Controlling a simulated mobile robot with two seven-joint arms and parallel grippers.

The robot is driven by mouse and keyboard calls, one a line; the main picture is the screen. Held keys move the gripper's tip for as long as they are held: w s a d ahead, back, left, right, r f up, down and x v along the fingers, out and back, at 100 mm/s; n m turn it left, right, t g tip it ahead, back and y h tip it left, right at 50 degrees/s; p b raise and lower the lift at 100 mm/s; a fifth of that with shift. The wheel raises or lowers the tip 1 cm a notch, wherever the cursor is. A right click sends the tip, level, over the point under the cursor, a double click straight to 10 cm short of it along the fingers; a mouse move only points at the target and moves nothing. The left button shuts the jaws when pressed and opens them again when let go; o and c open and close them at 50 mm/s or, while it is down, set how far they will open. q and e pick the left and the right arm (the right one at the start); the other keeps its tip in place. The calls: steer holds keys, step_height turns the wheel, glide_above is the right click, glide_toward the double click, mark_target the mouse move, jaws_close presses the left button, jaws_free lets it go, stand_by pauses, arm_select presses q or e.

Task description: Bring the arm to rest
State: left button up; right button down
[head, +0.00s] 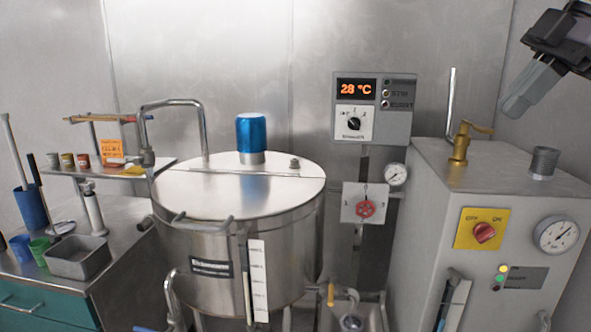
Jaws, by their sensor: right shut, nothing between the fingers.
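My right gripper (518,105) is at the upper right of the head view, in the air above the grey machine cabinet (420,205). Its fingers point down and to the left, are together, and hold nothing. It is apart from the brass valve (462,141) and the dark threaded fitting (543,162) on the cabinet top. My left gripper is not in the head view.
A steel tank (240,235) with a blue motor (251,134) stands in the middle. A control box (372,107) reading 28 °C is behind it. A thin upright pipe (451,100) rises near the brass valve. A bench with a metal tray (78,258) and cups is at left.

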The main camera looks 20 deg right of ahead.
steer(key=w+f+n+t+y, duration=0.15)
steer(key=w+f+y, duration=0.25)
steer(key=f, duration=0.6)
steer(key=w+f+t+y, duration=0.25)
steer(key=w+f, duration=0.25)
steer(key=f, duration=0.5)
steer(key=a+f+m+t, duration=0.2)
steer(key=f+t, duration=0.1)
steer(key=f, duration=0.5)
steer(key=a+f+m+t, duration=0.2)
steer(key=f+m, duration=0.1)
steer(key=f, duration=0.6)
steer(key=s+a+f+m+t+h, duration=0.1)
steer(key=s+a+f+m+h, duration=0.2)
steer(key=f, duration=0.5)
steer(key=s+a+f+m+h, duration=0.3)
steer(key=s+a+f, duration=0.1)
steer(key=f, duration=0.3)
steer(key=s+a+f+m+g+h, duration=0.2)
steer(key=s+a+f+g, duration=0.2)
steer(key=s+a+f, duration=0.5)
steer(key=a, duration=0.2)
steer(key=shift+s+a+f, duration=0.15)
steer(key=shift+s+a, duration=0.1)
steer(key=shift+a, duration=0.1)
steer(key=shift+d+m, duration=0.1)
steer(key=shift+m, duration=0.15)
